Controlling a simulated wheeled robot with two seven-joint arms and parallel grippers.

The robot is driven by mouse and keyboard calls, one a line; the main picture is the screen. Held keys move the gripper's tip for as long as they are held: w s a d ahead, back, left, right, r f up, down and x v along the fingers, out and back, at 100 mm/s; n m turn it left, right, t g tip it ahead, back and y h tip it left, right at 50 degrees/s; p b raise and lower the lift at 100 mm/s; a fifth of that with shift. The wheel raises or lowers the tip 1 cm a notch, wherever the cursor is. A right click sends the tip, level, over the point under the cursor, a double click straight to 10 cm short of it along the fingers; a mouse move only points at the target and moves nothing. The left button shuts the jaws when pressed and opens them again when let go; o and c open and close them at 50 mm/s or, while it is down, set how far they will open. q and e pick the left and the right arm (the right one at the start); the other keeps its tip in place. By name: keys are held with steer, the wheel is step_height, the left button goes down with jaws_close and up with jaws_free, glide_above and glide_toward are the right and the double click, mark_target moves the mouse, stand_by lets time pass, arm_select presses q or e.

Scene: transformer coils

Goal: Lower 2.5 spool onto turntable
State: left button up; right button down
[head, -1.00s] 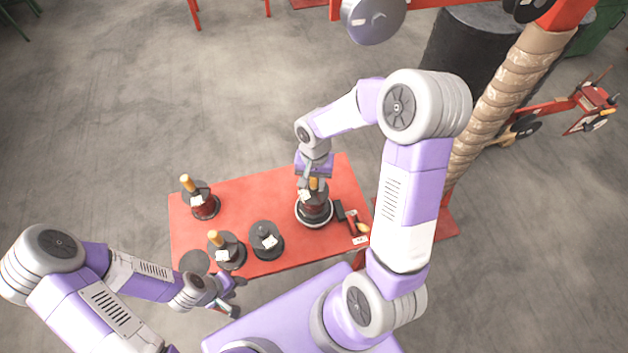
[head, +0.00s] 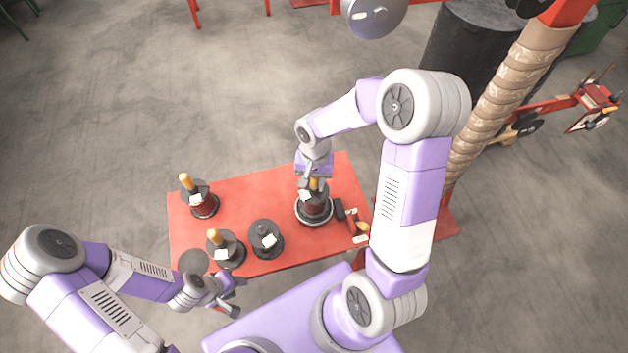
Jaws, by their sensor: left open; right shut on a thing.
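My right gripper (head: 313,180) is shut on the yellow-orange handle of a spool (head: 315,202) with a dark red winding and a white label. The spool is upright at the turntable (head: 301,219), a round base with a pale rim on the red table. Whether it rests fully on the turntable or hangs just above it, I cannot tell. The label's writing is too small to read. My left gripper (head: 232,299) is open and empty at the table's front left edge, away from the spools.
A black block (head: 339,209) and small tools (head: 356,224) lie right of the turntable. The table's back middle is clear.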

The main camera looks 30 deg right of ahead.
steer(key=shift+f, duration=0.1)
stand_by(0.3)
steer(key=c, duration=0.7)
jaws_free()
steer(key=r, duration=0.2)
steer(key=r+p, duration=0.1)
steer(key=r, duration=0.2)
steer(key=r+p, duration=0.1)
steer(key=r, duration=0.1)
steer(key=shift+w+d+r, duration=0.25)
steer(key=shift+w+d, duration=0.05)
steer(key=shift+w, duration=0.05)
